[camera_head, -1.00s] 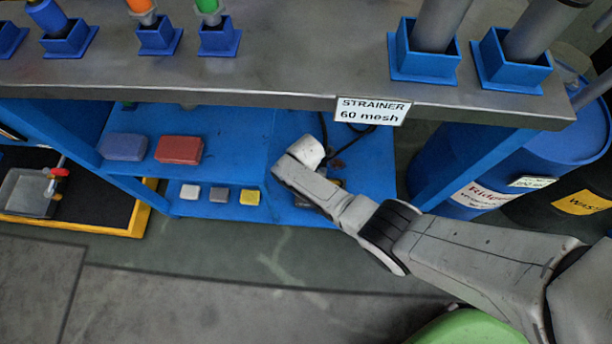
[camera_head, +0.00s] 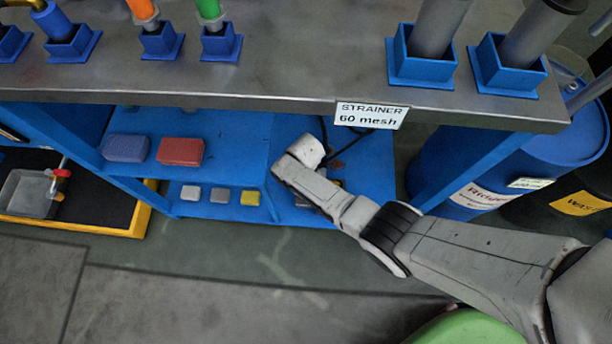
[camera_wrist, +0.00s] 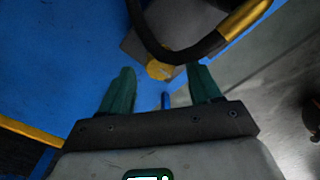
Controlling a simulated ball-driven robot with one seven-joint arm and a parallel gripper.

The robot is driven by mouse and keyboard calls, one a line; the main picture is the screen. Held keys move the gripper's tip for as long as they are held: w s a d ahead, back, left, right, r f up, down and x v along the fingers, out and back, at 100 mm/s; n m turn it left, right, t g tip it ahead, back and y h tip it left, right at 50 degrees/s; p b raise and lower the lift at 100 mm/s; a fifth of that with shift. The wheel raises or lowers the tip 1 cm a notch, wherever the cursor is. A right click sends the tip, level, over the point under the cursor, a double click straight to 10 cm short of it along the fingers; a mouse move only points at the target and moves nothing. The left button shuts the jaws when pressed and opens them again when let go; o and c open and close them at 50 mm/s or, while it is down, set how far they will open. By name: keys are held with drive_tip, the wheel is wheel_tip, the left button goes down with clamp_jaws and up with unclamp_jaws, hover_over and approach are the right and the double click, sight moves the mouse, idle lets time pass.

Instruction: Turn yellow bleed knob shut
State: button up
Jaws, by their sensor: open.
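The yellow bleed knob (camera_wrist: 159,69) shows in the wrist view, just beyond and between my fingertips. It sits by a dark grey body, and a black hose curves close over it. My gripper (camera_wrist: 160,80) has its two green fingers apart with nothing between them. I cannot tell from this view how much distance is left between the fingertips and the knob. In the head view my arm reaches under the bench to the lower blue shelf, and its wrist hides the knob and the gripper.
The black hose (camera_wrist: 150,40) and a yellow bar (camera_wrist: 245,17) lie close to the fingers. Small blocks (camera_head: 219,195) sit left of the wrist, and a blue drum (camera_head: 470,165) stands right.

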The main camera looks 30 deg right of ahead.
wheel_tip(320, 180, up, 10)
drive_tip(key=p, duration=0.5)
drive_tip(key=shift+f, duration=0.2)
